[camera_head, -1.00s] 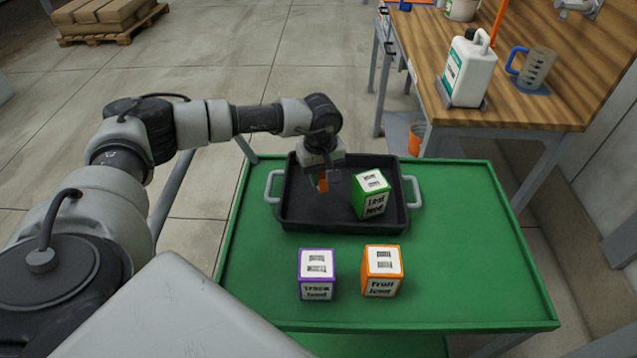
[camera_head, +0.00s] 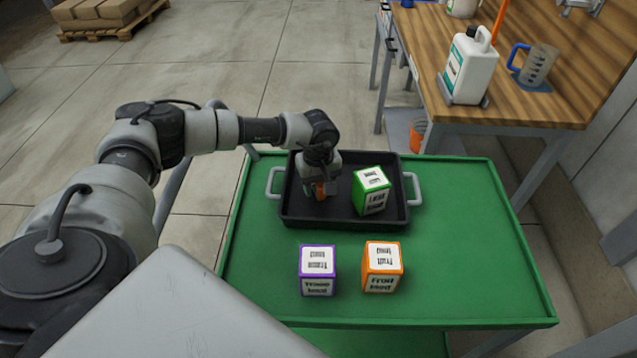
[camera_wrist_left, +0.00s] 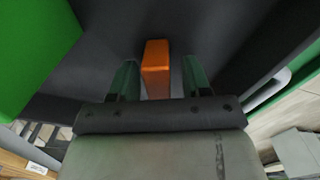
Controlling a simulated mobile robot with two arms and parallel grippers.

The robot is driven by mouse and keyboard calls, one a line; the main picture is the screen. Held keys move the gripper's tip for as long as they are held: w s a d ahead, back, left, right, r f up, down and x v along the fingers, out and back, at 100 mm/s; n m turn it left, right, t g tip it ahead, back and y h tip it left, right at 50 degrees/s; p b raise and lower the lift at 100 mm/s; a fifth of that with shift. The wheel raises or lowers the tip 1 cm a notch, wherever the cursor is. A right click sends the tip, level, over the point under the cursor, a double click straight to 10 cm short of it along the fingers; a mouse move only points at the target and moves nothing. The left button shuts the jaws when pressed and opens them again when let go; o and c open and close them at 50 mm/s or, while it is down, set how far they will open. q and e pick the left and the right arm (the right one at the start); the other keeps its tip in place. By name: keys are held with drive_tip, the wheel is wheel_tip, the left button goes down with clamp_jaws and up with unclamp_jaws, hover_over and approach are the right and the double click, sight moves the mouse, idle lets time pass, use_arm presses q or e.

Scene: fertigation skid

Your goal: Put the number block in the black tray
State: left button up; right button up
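The black tray (camera_head: 345,223) sits on the green cart top. My left gripper (camera_head: 319,188) is low in the left part of the tray. A small plain orange block (camera_head: 320,190) is at its fingertips; no number shows on it. In the left wrist view, the orange block (camera_wrist_left: 156,68) stands between the two green-tinted fingers of the gripper (camera_wrist_left: 160,80), with a visible gap on the right side and a narrow one on the left. The gripper looks open around it. Whether the block touches the tray floor is hard to tell. My right gripper is not in view.
A green-edged Leaf feed box (camera_head: 371,191) stands in the tray's right part. A purple-edged box (camera_head: 317,270) and an orange-edged Fruit feed box (camera_head: 382,267) stand in front of the tray. The cart's right side (camera_head: 470,240) is clear. A wooden bench (camera_head: 530,110) stands behind.

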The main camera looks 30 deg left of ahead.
use_arm(q)
drive_tip(key=shift+r, duration=0.6)
wheel_tip(320, 180, up, 11)
drive_tip(key=b, duration=0.1)
